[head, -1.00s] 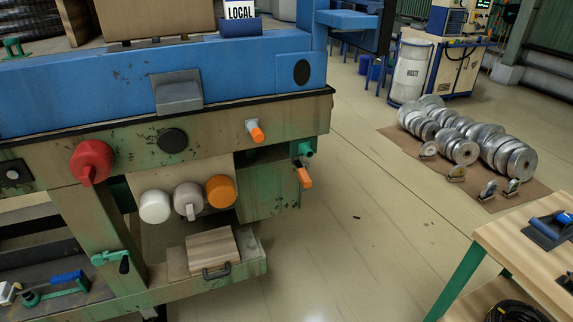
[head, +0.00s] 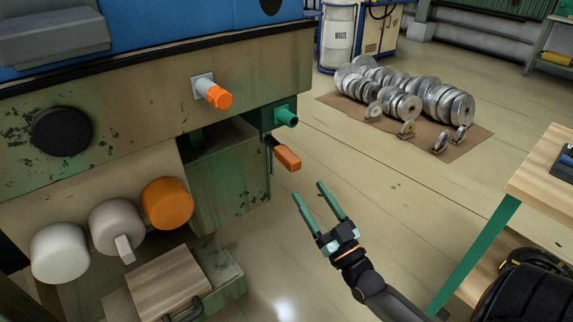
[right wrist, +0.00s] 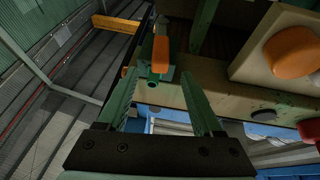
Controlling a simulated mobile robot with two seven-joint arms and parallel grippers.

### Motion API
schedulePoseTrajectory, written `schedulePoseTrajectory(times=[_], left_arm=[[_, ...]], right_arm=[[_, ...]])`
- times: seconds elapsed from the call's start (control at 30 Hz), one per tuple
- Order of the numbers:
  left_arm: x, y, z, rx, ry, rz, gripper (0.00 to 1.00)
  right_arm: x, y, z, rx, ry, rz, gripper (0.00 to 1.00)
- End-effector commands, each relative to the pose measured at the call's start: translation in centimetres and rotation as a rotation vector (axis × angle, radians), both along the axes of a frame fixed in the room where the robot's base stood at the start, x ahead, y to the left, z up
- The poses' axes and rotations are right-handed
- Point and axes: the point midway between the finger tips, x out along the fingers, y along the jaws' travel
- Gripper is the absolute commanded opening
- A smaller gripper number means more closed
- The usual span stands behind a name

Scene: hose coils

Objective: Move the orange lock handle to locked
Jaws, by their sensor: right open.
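An orange lever-like handle (head: 287,158) sticks out at the right end of the green-and-tan machine, just below a green pipe stub (head: 287,117). It also shows in the right wrist view as an orange handle (right wrist: 161,48) beside green metal parts, between and beyond my fingers. A second orange knob (head: 218,97) sits on a pale square plate on the machine front; I cannot tell by label which is the lock. My right gripper (head: 309,190) is open and empty, to the lower right of the orange handle and apart from it. My left gripper is not in view.
A white, a grey and an orange round knob (head: 167,203) project from the machine's front. A wooden block (head: 165,282) lies on its lower shelf. A wooden-topped table (head: 545,180) stands at the right. Metal discs (head: 437,103) lie on a brown mat behind. Floor between is clear.

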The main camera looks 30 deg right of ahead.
Motion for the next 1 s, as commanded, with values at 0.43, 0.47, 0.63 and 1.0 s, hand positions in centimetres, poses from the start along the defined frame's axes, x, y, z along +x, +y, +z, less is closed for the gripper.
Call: schedulePoseTrajectory(times=[0.43,0.47,0.63,1.0], left_arm=[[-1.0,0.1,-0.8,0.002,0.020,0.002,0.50],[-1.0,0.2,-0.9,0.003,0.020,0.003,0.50],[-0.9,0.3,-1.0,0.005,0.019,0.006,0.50],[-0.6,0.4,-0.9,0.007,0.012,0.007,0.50]], right_arm=[[7.4,-0.2,3.2,-0.001,-0.001,0.002,0.68],[7.8,-0.2,3.4,-0.001,-0.002,0.002,0.68],[9.8,-0.3,4.1,-0.001,0.001,0.003,0.68],[10.8,-0.3,4.5,-0.001,0.004,0.003,0.68]])
